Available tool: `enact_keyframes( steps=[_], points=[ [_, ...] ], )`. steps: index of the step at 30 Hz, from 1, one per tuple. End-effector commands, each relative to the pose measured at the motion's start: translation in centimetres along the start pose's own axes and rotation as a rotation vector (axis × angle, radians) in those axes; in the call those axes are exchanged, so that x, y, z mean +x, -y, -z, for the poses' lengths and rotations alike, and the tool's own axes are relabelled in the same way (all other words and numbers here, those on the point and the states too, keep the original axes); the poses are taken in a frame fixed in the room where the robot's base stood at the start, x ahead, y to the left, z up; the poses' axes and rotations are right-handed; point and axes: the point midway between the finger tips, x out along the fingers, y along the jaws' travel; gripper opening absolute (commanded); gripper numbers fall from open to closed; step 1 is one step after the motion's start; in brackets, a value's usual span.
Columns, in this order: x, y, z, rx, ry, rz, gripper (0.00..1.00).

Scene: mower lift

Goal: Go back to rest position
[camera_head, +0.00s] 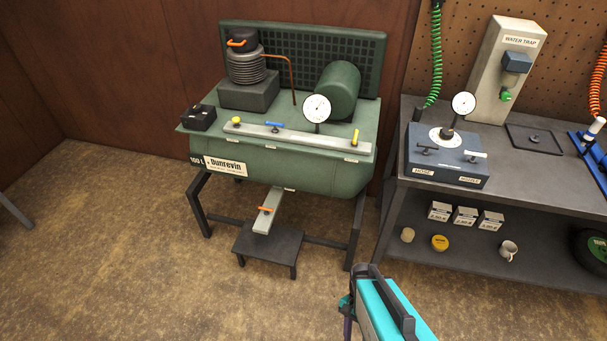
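My gripper (352,300) appears at the bottom edge, right of centre, as part of a teal and black arm end that the frame cuts off. Its fingers do not show clearly, so I cannot tell whether it is open or shut or holds anything. It appears in front of the floor, apart from the green compressor (275,168) and the workbench (545,190) in the picture.
The compressor stands on dark legs, with an orange-handled lever (266,215) over a low stool (268,246). The workbench on the right carries a gauge box (447,160) and a water trap (512,65). Its lower shelf holds small boxes and a mug (508,250).

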Motion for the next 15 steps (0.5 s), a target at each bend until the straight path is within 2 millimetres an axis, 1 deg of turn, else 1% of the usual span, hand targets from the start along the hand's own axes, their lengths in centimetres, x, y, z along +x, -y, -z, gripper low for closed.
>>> enact_keyframes(
  steps=[1, 2, 6, 15],
  points=[
    [0.8, -0.4, -0.4, -0.060, -0.003, -0.004, 0.45],
    [1.1, -0.5, -0.5, -0.097, -0.006, -0.005, 0.45],
    [1.9, -0.9, -0.5, -0.267, -0.025, 0.000, 0.45],
    [1.7, -0.3, 0.5, -0.626, -0.093, 0.017, 0.45]
  ],
)
